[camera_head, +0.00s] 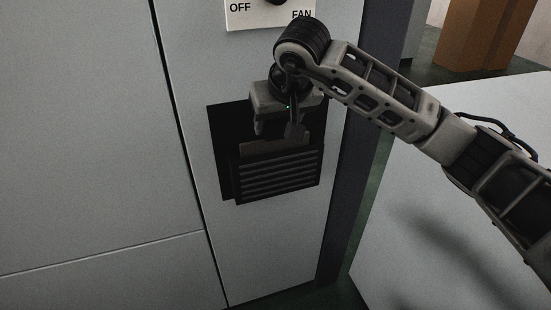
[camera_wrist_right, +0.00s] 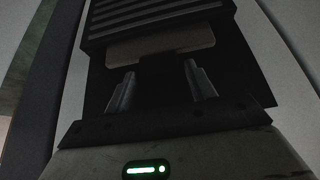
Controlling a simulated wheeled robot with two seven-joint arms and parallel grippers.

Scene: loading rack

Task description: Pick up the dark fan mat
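The dark fan mat (camera_head: 275,178) is a black ribbed panel with a brownish-grey tab at its upper edge. It stands tilted at a dark square opening in the grey cabinet front. In the right wrist view the mat's ribs (camera_wrist_right: 155,14) and tab (camera_wrist_right: 160,46) lie just beyond my fingertips. My right gripper (camera_head: 277,134) points down in front of the opening, above the mat. My left gripper is out of view.
A white panel with OFF and FAN labels and a dark knob (camera_head: 268,16) is above the opening. A pale surface (camera_head: 440,170) lies to the right, with brown boxes (camera_head: 485,35) behind it. The cabinet front on the left is flat and clear.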

